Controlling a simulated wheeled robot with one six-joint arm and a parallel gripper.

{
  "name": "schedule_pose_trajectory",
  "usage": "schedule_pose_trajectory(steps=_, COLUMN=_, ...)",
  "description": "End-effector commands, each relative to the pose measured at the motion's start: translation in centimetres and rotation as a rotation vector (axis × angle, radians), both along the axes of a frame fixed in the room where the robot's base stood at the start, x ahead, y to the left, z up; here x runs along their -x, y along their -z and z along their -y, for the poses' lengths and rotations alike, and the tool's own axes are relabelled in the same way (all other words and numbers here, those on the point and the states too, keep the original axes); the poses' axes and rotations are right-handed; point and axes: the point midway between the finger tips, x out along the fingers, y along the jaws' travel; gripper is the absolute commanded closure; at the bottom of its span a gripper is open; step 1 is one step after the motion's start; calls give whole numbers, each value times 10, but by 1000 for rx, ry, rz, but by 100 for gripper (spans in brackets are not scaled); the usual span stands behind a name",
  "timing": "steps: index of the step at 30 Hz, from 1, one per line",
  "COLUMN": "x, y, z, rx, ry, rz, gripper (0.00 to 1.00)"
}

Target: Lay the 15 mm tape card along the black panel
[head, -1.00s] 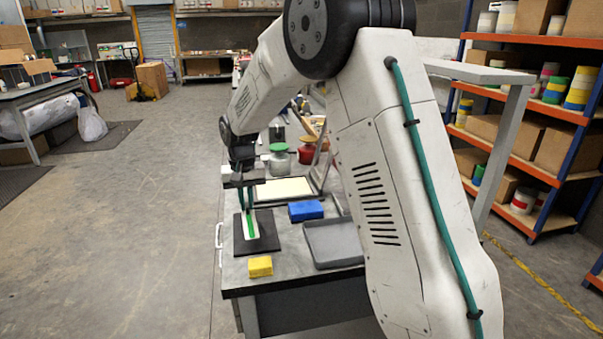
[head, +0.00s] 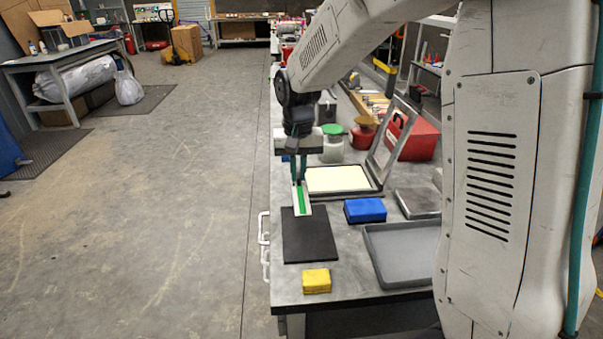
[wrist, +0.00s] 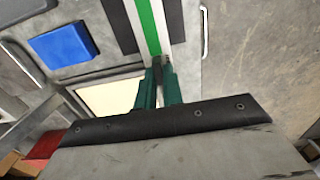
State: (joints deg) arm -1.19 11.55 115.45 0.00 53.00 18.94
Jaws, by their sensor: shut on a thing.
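The tape card is a white strip with a green stripe down its middle (head: 302,199). My gripper (head: 298,180) is shut on its far end, and the card points down toward the far part of the black panel (head: 311,241). The panel lies flat on the bench near its left edge. In the wrist view the card (wrist: 149,24) runs from my fingertips (wrist: 158,65) to the top edge, with the panel (wrist: 194,25) behind it on both sides. I cannot tell whether the card touches the panel.
A blue block (head: 365,210) lies right of the panel and a yellow block (head: 317,281) in front. A grey tray (head: 405,285) is at the right. A cream pad in a dark frame (head: 338,179) lies behind. Green-lidded (head: 332,145) and red (head: 362,136) containers stand farther back.

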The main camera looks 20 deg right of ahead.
Motion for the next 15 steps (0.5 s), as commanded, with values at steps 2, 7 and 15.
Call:
schedule_pose_trajectory(steps=2, x=20, y=-5, z=1, rx=0, ry=5, rz=2, gripper=100)
schedule_pose_trajectory(steps=7, x=36, y=-5, z=0, rx=0, ry=9, rz=0, gripper=100)
schedule_pose_trajectory(steps=15, x=37, y=16, z=-1, rx=0, ry=7, rz=-2, gripper=100)
